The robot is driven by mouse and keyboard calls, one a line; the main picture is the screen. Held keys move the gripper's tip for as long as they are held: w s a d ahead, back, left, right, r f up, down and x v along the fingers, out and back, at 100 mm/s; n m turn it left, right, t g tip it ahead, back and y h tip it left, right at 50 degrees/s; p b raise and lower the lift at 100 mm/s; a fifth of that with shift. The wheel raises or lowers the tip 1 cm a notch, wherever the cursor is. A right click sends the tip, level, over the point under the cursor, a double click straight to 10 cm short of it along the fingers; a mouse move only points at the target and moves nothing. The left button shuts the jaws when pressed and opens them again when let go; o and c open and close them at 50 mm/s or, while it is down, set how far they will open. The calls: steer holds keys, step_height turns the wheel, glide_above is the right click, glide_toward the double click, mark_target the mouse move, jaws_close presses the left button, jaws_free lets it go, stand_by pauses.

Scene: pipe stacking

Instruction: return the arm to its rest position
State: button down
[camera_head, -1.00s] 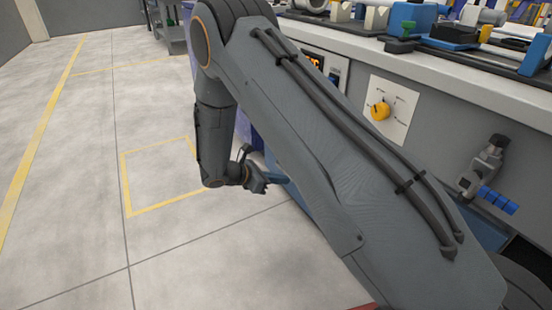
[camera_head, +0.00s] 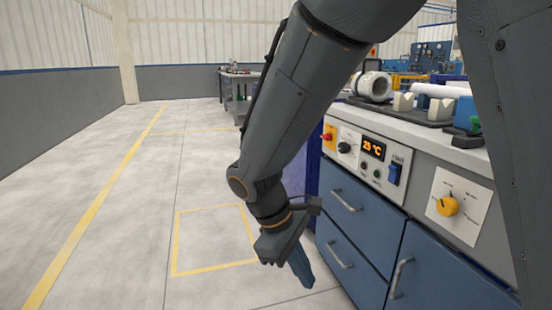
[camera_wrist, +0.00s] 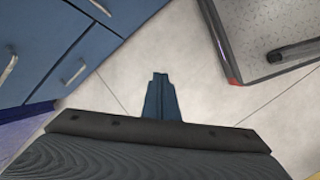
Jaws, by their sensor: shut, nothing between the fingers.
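My gripper (camera_head: 302,268) hangs at the end of my bent arm in the head view, pointing down over the floor. It is beside the blue drawers of the workbench, to their left. The wrist view shows the fingers (camera_wrist: 160,85) together as one narrow blue shape, with nothing held. Bare floor lies beyond the fingertips. My upper arm hides part of the bench.
The workbench (camera_head: 415,158) on the right carries a control panel and pipe parts. A white pipe fitting (camera_head: 374,87) stands on top. A grey table (camera_head: 238,90) is farther back. A yellow-marked square (camera_head: 215,265) and open floor (camera_head: 110,190) lie left.

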steer(key=s+a+r+m+y, duration=0.3)
steer(key=s+a+r, duration=0.1)
steer(key=s, duration=0.5)
steer(key=s+a+r+m+y, duration=0.3)
steer(key=s+r+y, duration=0.1)
steer(key=s, duration=0.4)
steer(key=d+r+m+h+p, duration=0.1)
steer(key=d+r+m+p, duration=0.2)
steer(key=d+r+p, duration=0.7)
steer(key=d+r+m+h+p, duration=0.1)
steer(key=d+r+p, duration=0.9)
steer(key=p, duration=1.5)
step_height(320, 180, up, 5)
steer(key=shift+s+r+m, duration=0.15)
steer(key=shift+r+m, duration=0.05)
steer(key=shift+m, duration=0.7)
steer(key=shift+d, duration=0.1)
